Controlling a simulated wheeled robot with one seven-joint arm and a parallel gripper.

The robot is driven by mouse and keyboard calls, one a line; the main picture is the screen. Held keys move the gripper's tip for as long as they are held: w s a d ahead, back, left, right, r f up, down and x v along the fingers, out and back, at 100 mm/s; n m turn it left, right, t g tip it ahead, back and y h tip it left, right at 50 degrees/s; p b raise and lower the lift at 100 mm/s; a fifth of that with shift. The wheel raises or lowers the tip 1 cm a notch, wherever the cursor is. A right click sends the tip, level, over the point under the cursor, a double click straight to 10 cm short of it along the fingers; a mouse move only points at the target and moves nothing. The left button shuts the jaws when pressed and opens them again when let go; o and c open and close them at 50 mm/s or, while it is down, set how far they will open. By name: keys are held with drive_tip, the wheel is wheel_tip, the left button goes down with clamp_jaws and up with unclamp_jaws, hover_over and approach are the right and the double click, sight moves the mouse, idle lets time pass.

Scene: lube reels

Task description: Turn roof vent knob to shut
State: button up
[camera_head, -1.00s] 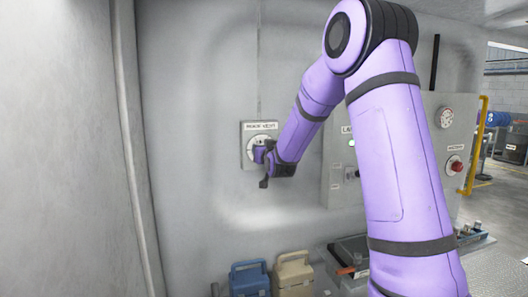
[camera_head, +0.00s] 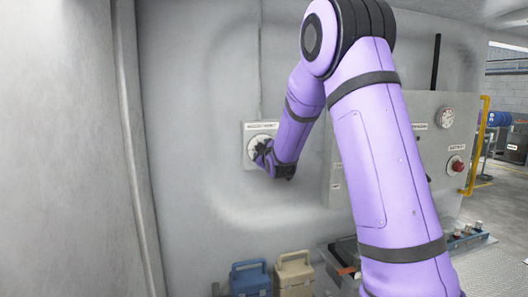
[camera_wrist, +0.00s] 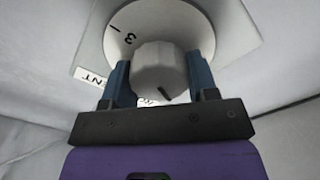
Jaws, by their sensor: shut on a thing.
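The roof vent knob (camera_wrist: 158,68) is a pale grey round knob with a dark pointer line, seen close in the wrist view. The knob is hidden there by my gripper. Part of the dial's lettering is hidden behind the fingers.
To the right, a control panel (camera_head: 447,185) carries a gauge (camera_head: 446,118) and a red button (camera_head: 456,165), partly behind my arm. A blue can (camera_head: 249,279) and a beige can (camera_head: 294,273) stand below.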

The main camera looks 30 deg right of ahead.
drive_tip(key=n, duration=0.4)
drive_tip(key=shift+f+n, duration=0.15)
drive_tip(key=shift+n, duration=0.15)
idle(0.5)
drive_tip(key=o, duration=0.9)
drive_tip(key=v, duration=1.1)
drive_tip(key=shift+w, duration=0.1)
